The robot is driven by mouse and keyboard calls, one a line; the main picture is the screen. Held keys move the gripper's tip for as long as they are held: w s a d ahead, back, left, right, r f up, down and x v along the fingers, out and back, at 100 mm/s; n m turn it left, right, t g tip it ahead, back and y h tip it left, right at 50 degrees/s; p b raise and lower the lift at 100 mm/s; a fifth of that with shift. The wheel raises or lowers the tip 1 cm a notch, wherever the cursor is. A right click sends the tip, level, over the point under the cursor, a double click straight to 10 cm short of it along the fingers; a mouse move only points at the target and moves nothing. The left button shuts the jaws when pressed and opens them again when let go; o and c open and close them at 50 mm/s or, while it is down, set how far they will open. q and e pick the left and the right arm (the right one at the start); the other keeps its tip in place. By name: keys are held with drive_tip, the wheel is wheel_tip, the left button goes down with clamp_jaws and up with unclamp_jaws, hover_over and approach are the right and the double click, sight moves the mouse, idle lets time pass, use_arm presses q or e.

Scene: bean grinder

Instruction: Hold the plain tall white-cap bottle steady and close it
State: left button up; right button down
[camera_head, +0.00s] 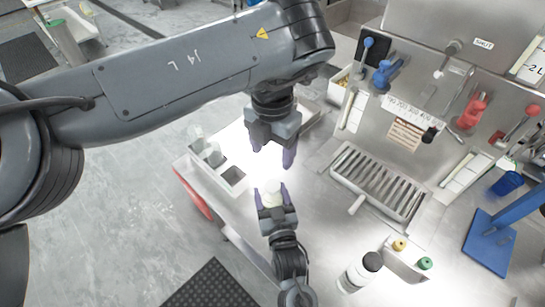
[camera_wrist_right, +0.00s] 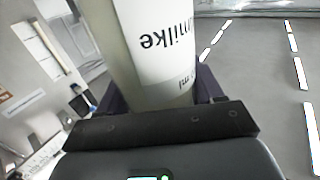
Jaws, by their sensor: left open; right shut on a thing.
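A pale bottle (camera_head: 273,187) stands between the fingers of my right gripper (camera_head: 272,196), which is shut on it. In the right wrist view the bottle (camera_wrist_right: 155,50) is large and close, with a white label and dark upside-down lettering, and its ends are out of view. Its cap cannot be made out in the head view, where glare washes out the area. My left gripper (camera_head: 273,153) is open and points down, just beyond the bottle in the picture, with a gap between them. Nothing shows between its fingers.
A rack (camera_head: 233,177) at left has pale bottles and an empty-looking slot. A slatted metal tray (camera_head: 378,183) lies to the right. A blue stand (camera_head: 488,240) is far right.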

idle(0.3)
drive_tip(key=shift+c, duration=0.4)
unclamp_jaws()
drive_tip(key=shift+s, duration=0.1)
drive_tip(key=p+v, duration=0.1)
drive_tip(key=v, duration=0.9)
drive_tip(key=shift+s, duration=0.25)
drive_tip(key=shift+d, duration=0.1)
